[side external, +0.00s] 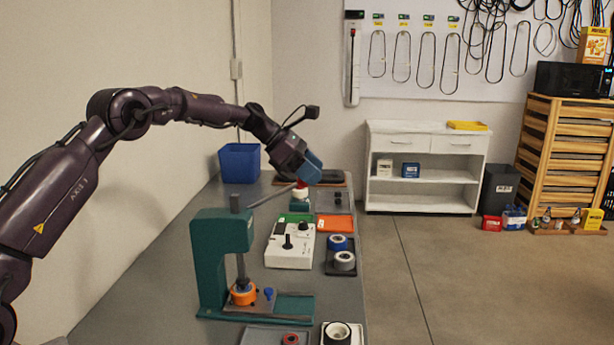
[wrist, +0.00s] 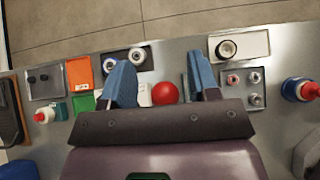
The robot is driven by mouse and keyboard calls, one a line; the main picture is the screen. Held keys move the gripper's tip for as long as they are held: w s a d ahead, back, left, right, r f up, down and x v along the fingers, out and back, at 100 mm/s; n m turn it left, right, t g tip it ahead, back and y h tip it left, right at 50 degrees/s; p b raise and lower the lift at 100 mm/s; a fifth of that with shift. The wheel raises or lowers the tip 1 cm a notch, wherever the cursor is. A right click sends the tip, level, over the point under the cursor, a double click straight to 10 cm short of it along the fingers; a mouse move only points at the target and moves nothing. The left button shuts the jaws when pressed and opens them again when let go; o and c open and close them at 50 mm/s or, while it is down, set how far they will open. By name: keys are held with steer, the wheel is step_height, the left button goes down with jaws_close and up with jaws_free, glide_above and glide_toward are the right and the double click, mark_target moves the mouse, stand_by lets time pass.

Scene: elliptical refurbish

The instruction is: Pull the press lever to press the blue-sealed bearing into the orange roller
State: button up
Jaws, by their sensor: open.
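The teal press (side external: 212,262) stands on the bench in the side view. Its grey lever (side external: 268,197) slants up to the right towards my gripper (side external: 308,172). The lever's red ball knob (wrist: 165,93) shows between the two blue fingers of my gripper (wrist: 161,70) in the wrist view. The fingers are apart, with visible space on both sides of the knob. The orange roller (side external: 243,297) sits on the press base under the ram. A small blue part (side external: 268,293) is beside it. The blue-sealed bearing cannot be made out clearly at the roller; the ram partly hides its top.
A white box with black knobs (side external: 290,252) and a dark tray with rollers (side external: 330,268) stand right of the press. An orange tray (side external: 335,223) and blue bin (side external: 239,162) are farther back. A grey parts tray (side external: 262,337) lies in front. Open floor lies right.

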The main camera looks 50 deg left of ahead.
steer(key=shift+v, duration=3.5)
steer(key=shift+w+m, duration=0.1)
steer(key=shift+m, duration=0.5)
steer(key=s+d+f+m+g+y, duration=0.2)
steer(key=s+f+m, duration=0.2)
steer(key=s+m, duration=0.25)
steer(key=s+d+r+m+y, duration=0.1)
steer(key=s+d+m, duration=0.3)
steer(key=s, duration=0.5)
steer(key=s+d+r+m+y, duration=0.2)
steer(key=s+d+m, duration=0.2)
steer(key=s+m, duration=0.5)
steer(key=s+d+r+m+y, duration=0.1)
steer(key=s+d+m, duration=0.4)
steer(key=s, duration=0.6)
steer(key=shift+r+m+t+y, duration=0.35)
steer(key=shift+m+y, duration=0.15)
steer(key=shift+m, duration=0.15)
